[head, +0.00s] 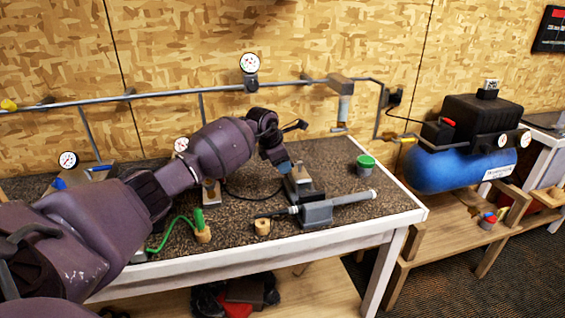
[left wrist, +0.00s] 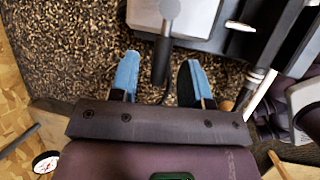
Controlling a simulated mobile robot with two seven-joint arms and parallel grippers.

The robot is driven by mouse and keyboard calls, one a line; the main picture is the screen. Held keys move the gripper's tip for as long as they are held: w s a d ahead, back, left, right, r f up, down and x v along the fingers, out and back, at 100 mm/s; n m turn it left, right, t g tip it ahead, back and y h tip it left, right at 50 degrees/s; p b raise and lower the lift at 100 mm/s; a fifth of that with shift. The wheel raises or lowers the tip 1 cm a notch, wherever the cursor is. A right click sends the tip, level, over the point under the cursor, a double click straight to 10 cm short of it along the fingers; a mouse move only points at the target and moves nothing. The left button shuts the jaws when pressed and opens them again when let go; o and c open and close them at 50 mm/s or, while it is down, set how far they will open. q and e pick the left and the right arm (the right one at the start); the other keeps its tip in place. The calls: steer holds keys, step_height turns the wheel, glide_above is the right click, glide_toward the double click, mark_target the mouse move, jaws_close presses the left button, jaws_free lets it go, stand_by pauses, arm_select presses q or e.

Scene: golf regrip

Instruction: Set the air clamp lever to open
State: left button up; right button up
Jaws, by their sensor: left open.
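The air clamp (head: 318,213) is a grey block near the front right of the workbench, with a light tube (head: 350,200) lying through it. Its dark lever (left wrist: 162,60) shows in the left wrist view, ending in a round grey knob near the top edge. My left gripper (head: 283,167) reaches over the bench just behind the clamp. In the left wrist view the blue fingertips (left wrist: 160,64) are apart, one on each side of the lever, with gaps visible. I cannot tell the lever's setting. In the head view the gripper hides the lever. My right gripper is not seen.
A green-lidded cup (head: 365,164) stands behind the clamp. A pipe with a gauge (head: 250,63) runs along the wall. A blue compressor (head: 460,170) stands right of the workbench (head: 407,217).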

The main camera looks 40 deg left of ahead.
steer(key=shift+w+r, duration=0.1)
arm_select(q)
jaws_close()
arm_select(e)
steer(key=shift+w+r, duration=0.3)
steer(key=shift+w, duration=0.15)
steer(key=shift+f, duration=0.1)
